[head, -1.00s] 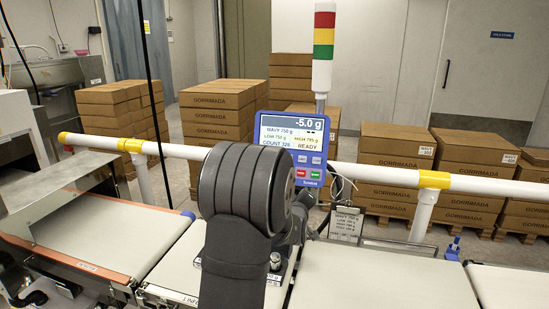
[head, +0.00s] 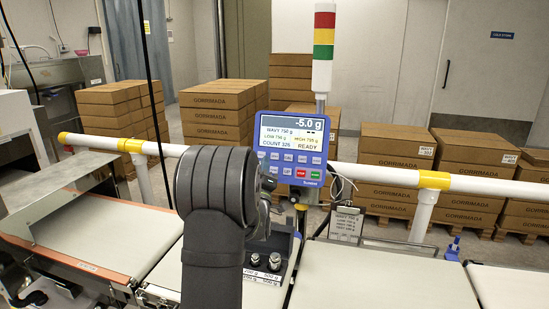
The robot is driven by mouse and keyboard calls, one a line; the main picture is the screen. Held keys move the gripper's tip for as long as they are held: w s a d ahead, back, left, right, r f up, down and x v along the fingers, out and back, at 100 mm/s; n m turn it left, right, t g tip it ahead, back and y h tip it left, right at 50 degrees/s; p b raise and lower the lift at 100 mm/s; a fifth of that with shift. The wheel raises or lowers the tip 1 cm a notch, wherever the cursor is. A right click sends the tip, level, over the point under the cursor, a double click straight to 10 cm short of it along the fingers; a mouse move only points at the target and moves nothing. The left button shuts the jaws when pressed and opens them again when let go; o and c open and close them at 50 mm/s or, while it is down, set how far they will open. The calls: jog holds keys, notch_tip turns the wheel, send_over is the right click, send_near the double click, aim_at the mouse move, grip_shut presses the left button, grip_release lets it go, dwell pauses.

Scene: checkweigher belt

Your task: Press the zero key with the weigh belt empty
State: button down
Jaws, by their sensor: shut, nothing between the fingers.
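The blue indicator (head: 293,148) stands on a post behind the belts. Its screen reads -5.0 g, COUNT 326 and READY. Its keys (head: 289,164) sit below the screen, with a red and a green one at lower right; the zero key's label is too small to read. My gripper (head: 266,187) is mostly hidden behind my dark wrist; the visible part is just below and left of the keys, apparently apart from them. It is shut and empty. The middle belt (head: 172,262) is partly hidden by my arm; its visible surface is bare. I cannot tell which belt weighs.
Two metal weights (head: 264,262) stand in a holder marked 200 g and 500 g. The left belt (head: 95,235) and right belt (head: 375,275) look empty. A white rail (head: 385,173) crosses behind. A signal tower (head: 323,50) rises behind the indicator; stacked cartons stand beyond.

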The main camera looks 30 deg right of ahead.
jog(key=shift+w+d+f, duration=0.4)
jog(key=shift+w+d, duration=0.6)
jog(key=shift+w+d+f, duration=0.4)
jog(key=shift+w+d, duration=0.6)
jog(key=shift+w+d+f, duration=0.4)
jog(key=shift+w+d, duration=0.6)
jog(key=shift+d, duration=0.1)
jog(key=shift+w+d+f, duration=0.1)
jog(key=shift+w+d, duration=0.1)
jog(key=shift+w, duration=0.05)
jog(key=shift+w+d+f, duration=0.15)
jog(key=shift+w+d, duration=0.15)
dwell(0.6)
jog(key=shift+s+a, duration=0.1)
jog(key=shift+s+a+r, duration=0.25)
jog(key=shift+s+a, duration=0.25)
dwell(0.4)
jog(key=shift+s+a+r, duration=0.35)
jog(key=shift+s+a, duration=0.5)
jog(key=shift+s+a+r, duration=0.35)
jog(key=shift+s+a, duration=0.5)
